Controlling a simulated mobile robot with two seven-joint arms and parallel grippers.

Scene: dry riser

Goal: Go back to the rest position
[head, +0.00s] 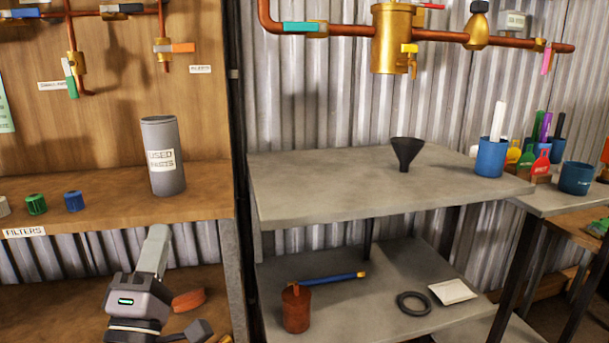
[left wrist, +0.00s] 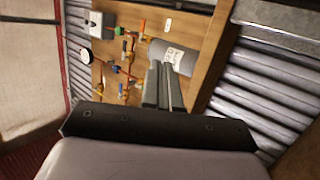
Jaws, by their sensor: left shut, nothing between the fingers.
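My left gripper (head: 157,250) is low at the left of the head view, in front of the wooden shelf unit. Its fingers point up and are shut with nothing between them. In the left wrist view the closed fingers (left wrist: 163,88) point toward a grey canister (left wrist: 172,57) with a label. In the head view this canister (head: 163,156), labelled as used parts, stands upright on the wooden shelf above the gripper, apart from it. My right gripper is in neither view.
The wooden shelf (head: 110,209) holds small green and blue caps at its left. A black funnel (head: 407,152) and a blue cup (head: 491,158) stand on the grey table (head: 350,190). Pipes with valves run above.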

